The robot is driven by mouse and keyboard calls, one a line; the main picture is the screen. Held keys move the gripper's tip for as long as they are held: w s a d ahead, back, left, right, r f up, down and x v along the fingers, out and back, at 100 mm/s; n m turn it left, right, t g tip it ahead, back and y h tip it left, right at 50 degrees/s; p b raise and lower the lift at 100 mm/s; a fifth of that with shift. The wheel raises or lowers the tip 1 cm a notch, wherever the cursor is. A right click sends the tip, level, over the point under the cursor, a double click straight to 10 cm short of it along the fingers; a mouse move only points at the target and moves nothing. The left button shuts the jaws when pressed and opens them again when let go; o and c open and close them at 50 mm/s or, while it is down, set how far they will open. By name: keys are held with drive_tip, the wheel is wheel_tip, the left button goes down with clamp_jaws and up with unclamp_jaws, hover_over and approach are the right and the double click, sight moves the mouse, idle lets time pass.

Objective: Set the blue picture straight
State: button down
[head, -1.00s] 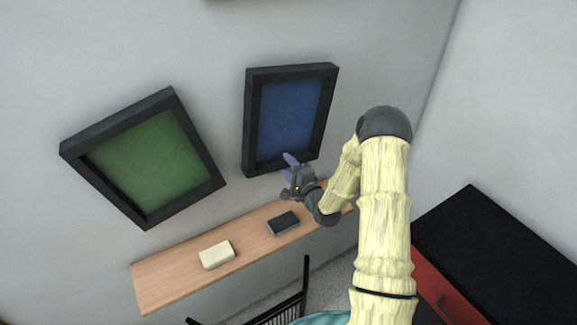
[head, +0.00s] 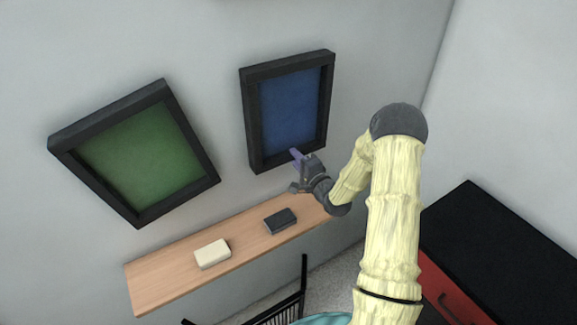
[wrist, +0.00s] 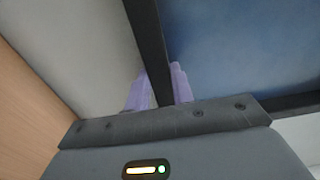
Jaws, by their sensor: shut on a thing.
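The blue picture (head: 290,108), with its thick black frame, hangs on the grey wall right of the green picture. In the head view its bottom edge runs roughly parallel to the shelf; I cannot tell whether it is exactly level. My gripper (head: 297,160) is at its bottom bar, toward the lower right corner. In the wrist view the black frame bar (wrist: 148,40) passes between the two purple fingers of my gripper (wrist: 160,88), which are shut on it. The blue panel (wrist: 235,45) lies right of the bar there.
A green picture (head: 145,158) in a black frame hangs tilted at the left. A wooden shelf (head: 160,276) below carries a cream block (head: 212,254) and a dark block (head: 281,221). A black-topped red cabinet (head: 500,240) stands at the right; a black chair (head: 304,275) is below the shelf.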

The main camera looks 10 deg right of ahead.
drive_tip(key=shift+d, duration=0.1)
drive_tip(key=c, duration=1.2)
unclamp_jaws()
drive_tip(key=shift+s, duration=0.1)
drive_tip(key=b+v, duration=0.4)
drive_tip(key=v, duration=1.3)
